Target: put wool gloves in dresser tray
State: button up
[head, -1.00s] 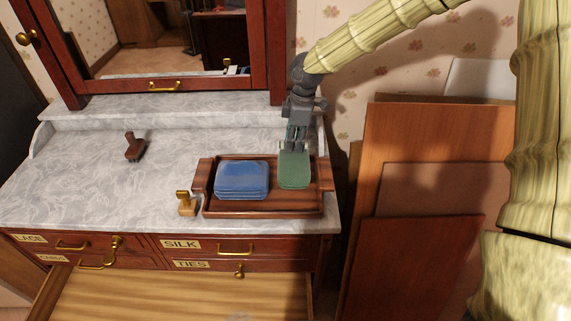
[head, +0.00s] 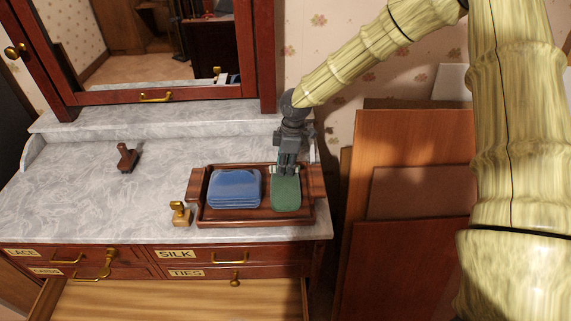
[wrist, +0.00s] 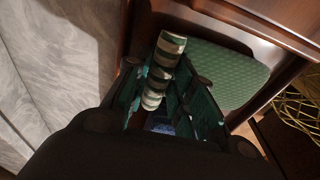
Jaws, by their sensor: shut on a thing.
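The wool gloves look like a flat green knitted bundle (head: 286,196). The green bundle also shows in the wrist view (wrist: 225,72), with a striped cream and dark roll (wrist: 162,68) between the fingers. My gripper (head: 287,172) points down and is shut on the gloves at their far end. They are over the right part of the dresser tray (head: 250,224), within its rim. I cannot tell whether they touch its floor. The brown wooden tray stands at the front right of the marble dresser top (head: 75,195).
A folded blue stack (head: 235,188) fills the tray's left part. A brass-and-wood stamp (head: 180,214) stands just left of the tray, and a dark brown one (head: 127,158) farther back. A drawer (head: 170,302) is open below. Wooden panels (head: 400,260) lean at right.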

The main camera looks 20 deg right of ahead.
jog(key=shift+f, duration=0.1)
jog(key=o, duration=1)
jog(key=shift+s+d+r+b, duration=0.15)
jog(key=shift+r+b, duration=0.3)
jog(key=shift+r, duration=1.55)
jog(key=shift+d+r+b, duration=0.3)
jog(key=shift+r+b, duration=0.15)
jog(key=shift+r, duration=1.6)
jog(key=shift+s+d+r+b, duration=0.15)
jog(key=shift+r+b, duration=0.3)
jog(key=shift+r, duration=1.55)
